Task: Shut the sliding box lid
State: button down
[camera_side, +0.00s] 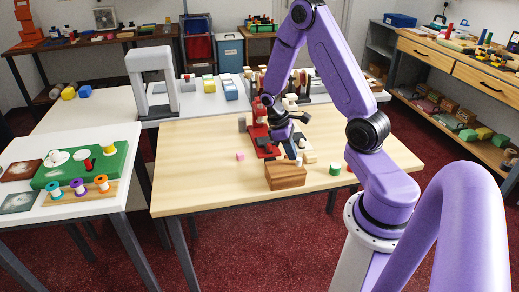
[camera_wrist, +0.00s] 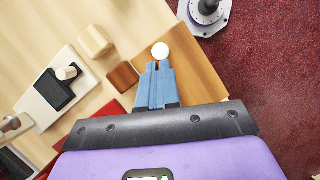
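The wooden box (camera_side: 286,178) stands near the front edge of the light wood table, its striped brown side facing the side camera. In the wrist view its flat orange-brown top (camera_wrist: 197,78) lies under my gripper, with a round white knob (camera_wrist: 161,50) just beyond the fingertips. My gripper (camera_wrist: 159,65) has its two blue fingers side by side with almost no gap, and nothing shows between them. In the side view my gripper (camera_side: 292,152) is low over the box's back edge. Whether the fingertips touch the knob, and how far the lid is open, I cannot tell.
A small brown block (camera_wrist: 122,76) and a pale wooden block (camera_wrist: 95,41) lie beside the box. A green cylinder (camera_side: 335,169) stands to its right, and a pink cube (camera_side: 240,156) lies to its left. The table's left front is clear.

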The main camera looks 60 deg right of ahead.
aim_at(276, 161)
jog(key=w, duration=0.1)
jog(key=w+a, duration=0.1)
jog(key=w, duration=0.1)
jog(key=w+r, duration=0.1)
jog(key=shift+w+a+r, duration=0.1)
jog(key=shift+w+a, duration=0.05)
jog(key=shift+w, duration=0.1)
jog(key=v, duration=0.9)
jog(key=s+a+r+n+t, duration=0.2)
jog(key=s+a, duration=0.1)
jog(key=a, duration=0.5)
jog(key=s+a+r+n+t, duration=0.1)
jog(key=s+a+r+n, duration=0.15)
jog(key=a, duration=0.55)
jog(key=s+a+r+n+y, duration=0.1)
jog(key=s+a+n, duration=0.1)
jog(key=s, duration=0.6)
jog(key=s+a+r+n+t, duration=0.1)
jog(key=s+a, duration=0.3)
jog(key=s, duration=0.5)
jog(key=shift+s+a+n+y, duration=0.25)
jog(key=shift+a+n+y, duration=0.15)
jog(key=shift+n, duration=0.35)
jog(key=shift+r, duration=0.15)
